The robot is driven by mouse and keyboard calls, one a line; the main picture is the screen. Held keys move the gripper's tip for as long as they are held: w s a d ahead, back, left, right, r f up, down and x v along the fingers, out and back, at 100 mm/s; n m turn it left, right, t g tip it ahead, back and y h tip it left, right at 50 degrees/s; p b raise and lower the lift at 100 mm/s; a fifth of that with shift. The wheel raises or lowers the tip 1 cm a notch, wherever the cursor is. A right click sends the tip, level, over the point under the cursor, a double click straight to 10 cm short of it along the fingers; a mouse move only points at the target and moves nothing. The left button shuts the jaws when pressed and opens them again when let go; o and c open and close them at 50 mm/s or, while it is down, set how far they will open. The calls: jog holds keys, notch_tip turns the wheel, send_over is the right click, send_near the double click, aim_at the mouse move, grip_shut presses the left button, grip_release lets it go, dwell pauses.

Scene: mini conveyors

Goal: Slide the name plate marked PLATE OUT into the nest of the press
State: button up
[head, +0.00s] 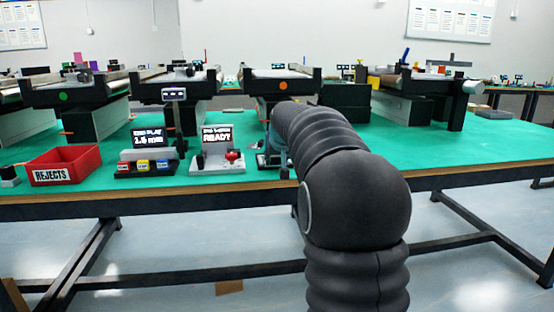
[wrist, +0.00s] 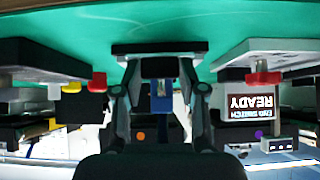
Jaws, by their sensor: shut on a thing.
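In the wrist view, which is upside down, my gripper (wrist: 159,62) has its two fingers on either side of a dark, flat piece (wrist: 158,68), taken to be the name plate. Its marking does not show. A light grey base (wrist: 160,47) with a dark edge lies just beyond the fingertips, and I take it to be part of the press. I cannot tell whether the plate touches it. A blue part (wrist: 160,97) shows between the fingers.
A station with a READY screen (head: 216,139) and red knob stands left of my arm. Further left are a display with coloured buttons (head: 146,164) and a red REJECTS bin (head: 66,165). Conveyors (head: 280,74) line the back. The green table (head: 440,160) is clear at right.

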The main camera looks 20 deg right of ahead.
jog(key=o, duration=1.2)
jog(key=v, duration=1.2)
